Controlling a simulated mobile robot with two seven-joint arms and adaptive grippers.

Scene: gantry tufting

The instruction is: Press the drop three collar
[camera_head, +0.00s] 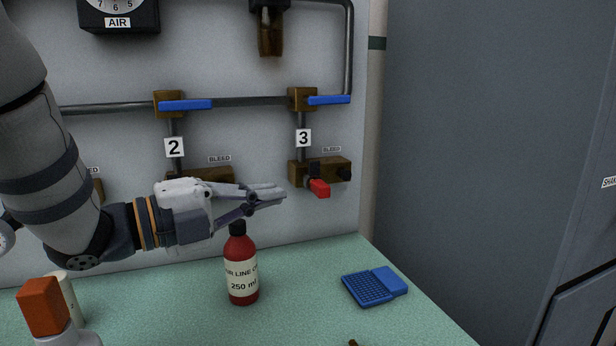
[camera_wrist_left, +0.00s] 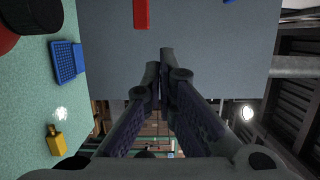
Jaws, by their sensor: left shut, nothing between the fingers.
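Drop three is the pipe marked with a label 3 (camera_head: 303,138). It runs down to a brass block (camera_head: 299,173) on the panel. A red piece (camera_head: 319,188) juts from a black fitting on this block, and a black knob (camera_head: 344,174) sits at its right. I cannot tell which part is the collar. My left gripper (camera_head: 282,192) is shut and empty, pointing right, and appears left of the red piece, apart from it in the picture. In the left wrist view the closed fingertips (camera_wrist_left: 164,54) are in front of the panel, with a red piece (camera_wrist_left: 140,13) at the top. My right gripper is out of view.
A red bottle (camera_head: 241,275) stands on the green bench (camera_head: 300,290) below my left gripper. A blue case (camera_head: 374,286) lies to its right. An orange-topped object (camera_head: 43,306) stands at left. Blue valve levers (camera_head: 328,100) are above. A grey cabinet (camera_head: 480,140) is at right.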

